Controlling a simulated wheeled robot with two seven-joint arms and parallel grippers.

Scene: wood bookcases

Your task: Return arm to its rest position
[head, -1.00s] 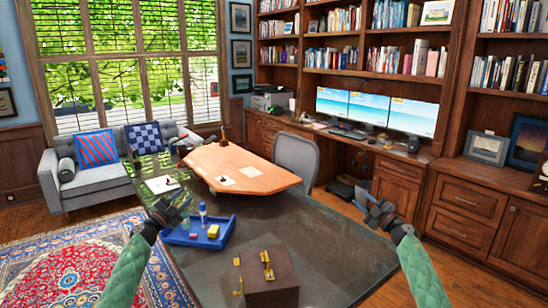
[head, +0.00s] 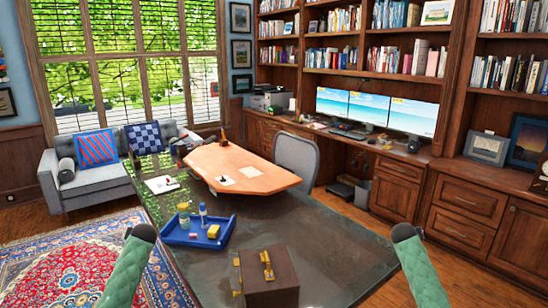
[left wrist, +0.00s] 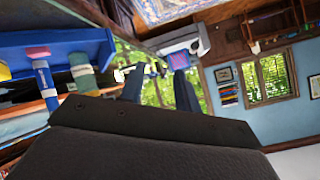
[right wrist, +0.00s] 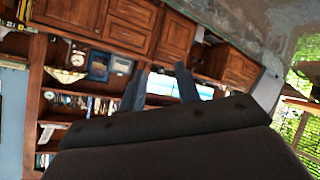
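My two green forearms show at the lower edge of the head view, left and right of the dark table, but neither gripper shows there. In the left wrist view my left gripper (left wrist: 158,88) has its two fingers apart, with nothing between them. In the right wrist view my right gripper (right wrist: 160,86) also has its fingers apart and is empty.
The dark table (head: 330,240) holds a blue tray (head: 180,238) with bottles and small items, and a brown box (head: 270,282) with gold fittings. A wooden tabletop (head: 270,181), grey chair (head: 296,158) and bin (head: 362,194) stand beyond. The table's right part is clear.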

